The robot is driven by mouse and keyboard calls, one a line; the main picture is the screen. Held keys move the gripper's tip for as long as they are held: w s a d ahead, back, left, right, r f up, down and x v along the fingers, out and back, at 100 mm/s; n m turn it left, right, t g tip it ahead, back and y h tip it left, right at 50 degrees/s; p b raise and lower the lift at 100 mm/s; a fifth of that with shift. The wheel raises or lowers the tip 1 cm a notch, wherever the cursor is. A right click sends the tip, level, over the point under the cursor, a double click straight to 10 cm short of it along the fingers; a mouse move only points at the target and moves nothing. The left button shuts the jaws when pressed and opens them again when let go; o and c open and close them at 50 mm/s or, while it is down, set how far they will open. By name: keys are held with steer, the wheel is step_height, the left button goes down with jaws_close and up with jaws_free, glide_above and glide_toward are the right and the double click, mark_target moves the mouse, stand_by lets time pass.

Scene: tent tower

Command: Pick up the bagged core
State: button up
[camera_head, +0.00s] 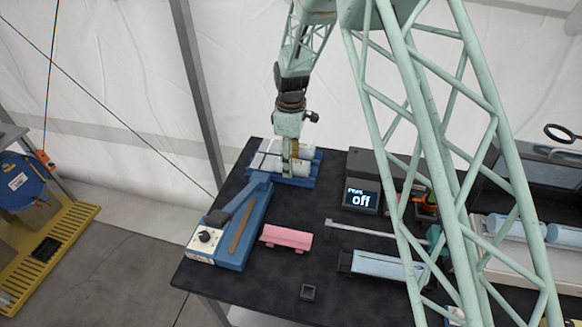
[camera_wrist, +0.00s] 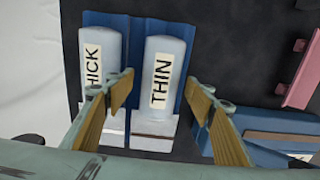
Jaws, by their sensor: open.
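Two pale, rounded packs lie side by side on a blue ribbed tray in the wrist view. One is labelled THIN (camera_wrist: 165,50); the left one reads "HICK" (camera_wrist: 98,45), its first letter hidden. Which of them, if either, is the bagged core I cannot tell. My gripper (camera_wrist: 158,88) is open, its two tan-padded fingers on either side of the THIN pack's lower part, with nothing visibly clamped. In the head view my gripper (camera_head: 289,165) is low over the tray, hiding part of the packs. A pale blue cylinder (camera_head: 378,266) lies in a dark holder further right.
A blue sealer-like device with a long arm (camera_head: 236,232) stands in front of the tray (camera_head: 296,182). The dark tabletop's front middle is mostly clear.

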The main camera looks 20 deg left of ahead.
steer(key=shift+c, duration=0.5)
steer(key=c, duration=1)
steer(key=shift+r, duration=0.15)
steer(key=shift+r, duration=4.9)
